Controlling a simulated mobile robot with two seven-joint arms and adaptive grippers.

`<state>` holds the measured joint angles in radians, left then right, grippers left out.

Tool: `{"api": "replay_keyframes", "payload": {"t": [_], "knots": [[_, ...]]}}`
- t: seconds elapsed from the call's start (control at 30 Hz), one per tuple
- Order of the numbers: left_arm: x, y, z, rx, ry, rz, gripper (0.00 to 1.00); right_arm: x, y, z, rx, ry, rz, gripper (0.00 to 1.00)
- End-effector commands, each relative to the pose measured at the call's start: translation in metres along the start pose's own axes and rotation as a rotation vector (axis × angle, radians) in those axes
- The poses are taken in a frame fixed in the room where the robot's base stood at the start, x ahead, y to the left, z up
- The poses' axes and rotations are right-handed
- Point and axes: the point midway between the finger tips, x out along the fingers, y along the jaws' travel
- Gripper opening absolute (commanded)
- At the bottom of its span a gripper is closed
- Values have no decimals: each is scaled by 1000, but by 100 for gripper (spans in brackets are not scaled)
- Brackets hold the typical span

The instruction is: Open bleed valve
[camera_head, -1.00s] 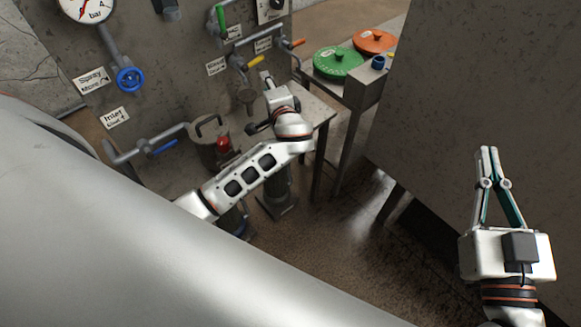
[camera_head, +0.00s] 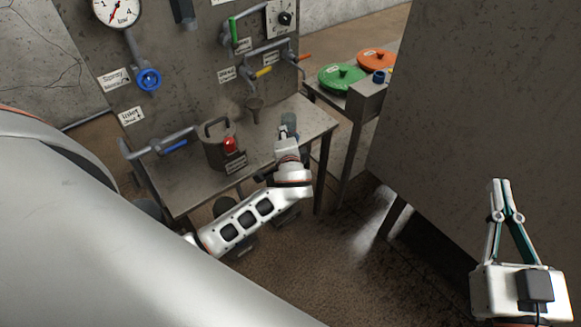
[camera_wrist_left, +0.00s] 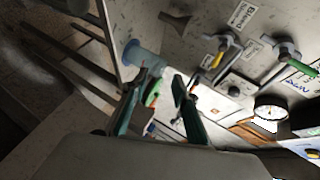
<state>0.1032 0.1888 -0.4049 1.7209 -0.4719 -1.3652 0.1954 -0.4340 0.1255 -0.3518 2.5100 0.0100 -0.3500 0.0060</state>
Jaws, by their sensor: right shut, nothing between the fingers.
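A valve with a yellow handle (camera_head: 263,72) sits on the pipework of the upright panel, beside a small label. It also shows in the left wrist view (camera_wrist_left: 220,56), near a label that seems to read "Bleed". My left gripper (camera_wrist_left: 160,78) has its fingers apart, with nothing clearly held between them. My right gripper (camera_head: 502,186) is shut and empty at the right.
The metal table (camera_head: 190,190) holds a lidded pot (camera_head: 216,150) with a red part. A funnel (camera_head: 254,106) hangs below the yellow handle. Green-handled (camera_head: 234,32) and blue-handled (camera_head: 174,147) valves are nearby. A large dark panel (camera_head: 450,110) stands at right.

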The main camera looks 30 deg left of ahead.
Motion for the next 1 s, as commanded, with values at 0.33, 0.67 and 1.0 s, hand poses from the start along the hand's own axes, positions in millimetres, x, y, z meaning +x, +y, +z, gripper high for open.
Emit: {"api": "replay_keyframes", "payload": {"t": [0.33,0.67,1.0], "knots": [[-11,51,5,-48,66,110,28,-1,0,4,0,0,0,0],[-16,65,6,-65,86,141,28,-1,0,5,0,0,0,0],[-20,77,8,-77,99,169,0,-2,-1,18,-1,-26,0,0]]}}
